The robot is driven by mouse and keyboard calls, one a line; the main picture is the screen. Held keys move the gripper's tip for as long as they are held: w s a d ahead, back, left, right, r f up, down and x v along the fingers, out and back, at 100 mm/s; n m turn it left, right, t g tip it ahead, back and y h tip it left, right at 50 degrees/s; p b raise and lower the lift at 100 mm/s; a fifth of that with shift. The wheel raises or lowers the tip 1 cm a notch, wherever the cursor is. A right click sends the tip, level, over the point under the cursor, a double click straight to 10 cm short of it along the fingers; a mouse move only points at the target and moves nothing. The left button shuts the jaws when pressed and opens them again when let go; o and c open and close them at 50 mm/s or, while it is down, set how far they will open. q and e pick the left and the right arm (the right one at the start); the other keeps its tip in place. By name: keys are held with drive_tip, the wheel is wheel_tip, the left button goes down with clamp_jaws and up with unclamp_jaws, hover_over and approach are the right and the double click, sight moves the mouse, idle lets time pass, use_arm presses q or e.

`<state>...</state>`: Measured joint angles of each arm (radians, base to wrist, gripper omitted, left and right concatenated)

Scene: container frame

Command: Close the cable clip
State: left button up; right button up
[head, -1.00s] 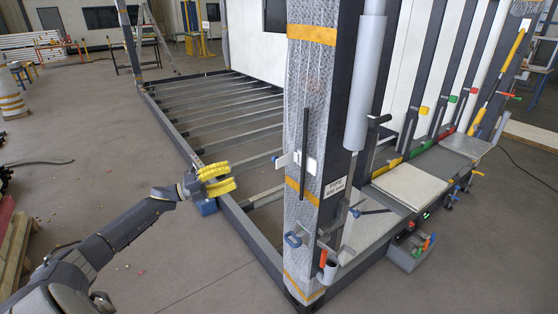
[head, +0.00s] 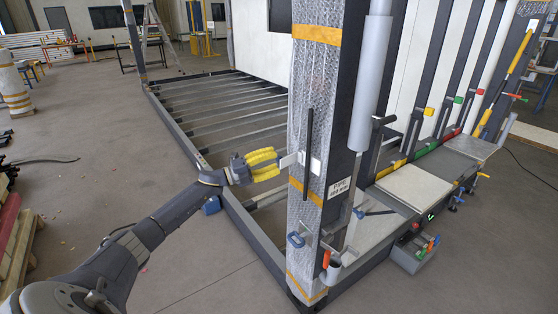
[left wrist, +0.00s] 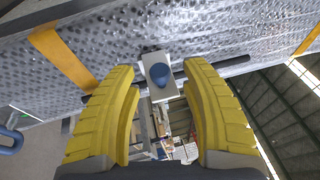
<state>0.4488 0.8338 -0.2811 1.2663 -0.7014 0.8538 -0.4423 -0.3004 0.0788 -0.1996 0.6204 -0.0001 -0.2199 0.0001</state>
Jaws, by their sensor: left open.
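The cable clip (head: 311,164) is a small white plate on the wrapped post, with a pale flap (head: 289,160) standing out from it to the left, so it looks open. A thin black cable (head: 308,128) runs upright along the post at the clip. In the left wrist view the clip's pale flap (left wrist: 160,90) with a blue knob (left wrist: 160,74) shows between my fingers. My left gripper (head: 272,164) has yellow fingers, spread open, just left of the flap. I cannot tell whether they touch it. My right gripper is not in view.
The bubble-wrapped post (head: 308,235) with orange tape stands right of my left gripper. A grey floor frame (head: 178,130) lies behind. The floor to the left is mostly clear.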

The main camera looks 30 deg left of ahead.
use_arm(q)
drive_tip(key=shift+x, duration=1.05)
clamp_jaws()
